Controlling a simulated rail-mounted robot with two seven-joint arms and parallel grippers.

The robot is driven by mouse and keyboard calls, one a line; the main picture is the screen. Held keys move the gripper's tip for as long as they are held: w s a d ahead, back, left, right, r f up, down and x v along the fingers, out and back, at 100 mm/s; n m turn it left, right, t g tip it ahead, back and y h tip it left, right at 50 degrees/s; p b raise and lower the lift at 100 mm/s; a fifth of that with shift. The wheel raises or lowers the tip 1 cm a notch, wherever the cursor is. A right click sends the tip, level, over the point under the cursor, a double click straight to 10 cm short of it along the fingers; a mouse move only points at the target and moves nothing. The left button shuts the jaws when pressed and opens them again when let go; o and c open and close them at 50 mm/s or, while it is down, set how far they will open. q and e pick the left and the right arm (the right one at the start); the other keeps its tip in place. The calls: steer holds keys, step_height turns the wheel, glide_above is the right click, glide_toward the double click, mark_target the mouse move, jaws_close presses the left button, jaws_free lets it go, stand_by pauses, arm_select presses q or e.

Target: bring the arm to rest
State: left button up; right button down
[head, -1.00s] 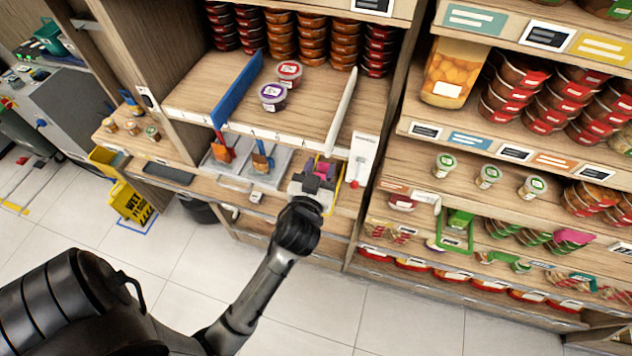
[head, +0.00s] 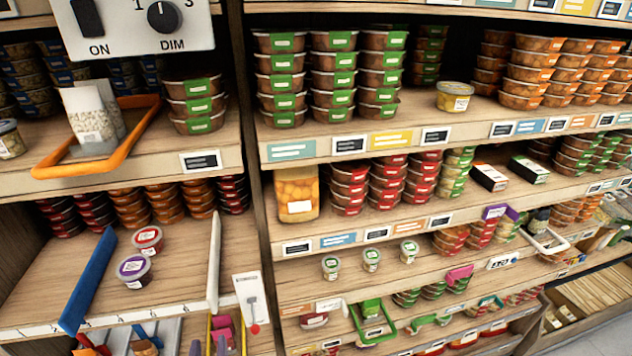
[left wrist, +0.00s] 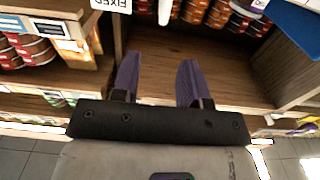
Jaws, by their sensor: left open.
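In the left wrist view my left gripper (left wrist: 158,72) is open, its two purple fingers apart with nothing between them. It points toward a wooden shelf bay (left wrist: 160,50), which appears upside down. In the head view only what look like its fingertips (head: 208,347) show at the bottom edge, in front of the lower shelf. The rest of my left arm is out of that view. My right gripper is in neither view.
Two small tubs, one red-labelled (head: 148,240) and one purple-labelled (head: 134,270), stand on the left shelf beside a blue divider (head: 88,282). A white divider (head: 214,262) and a lever panel (head: 251,300) are to their right. Stocked shelves fill the right side.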

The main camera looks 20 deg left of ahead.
arm_select(q)
steer(key=s+d+f+m+g+h, duration=0.3)
steer(key=s+f+m+g+h, duration=0.15)
steer(key=s+f, duration=0.4)
steer(key=s+d+f+m+g+h, duration=0.35)
steer(key=s+f+g, duration=0.25)
steer(key=s+f, duration=0.3)
step_height(320, 180, up, 12)
steer(key=s+g+h+p, duration=0.1)
steer(key=s+p, duration=0.2)
steer(key=p, duration=0.9)
steer(key=shift+d+r, duration=0.25)
steer(key=shift+d, duration=0.2)
steer(key=shift+g, duration=0.25)
steer(key=shift+f, duration=0.1)
steer(key=shift+c, duration=0.4)
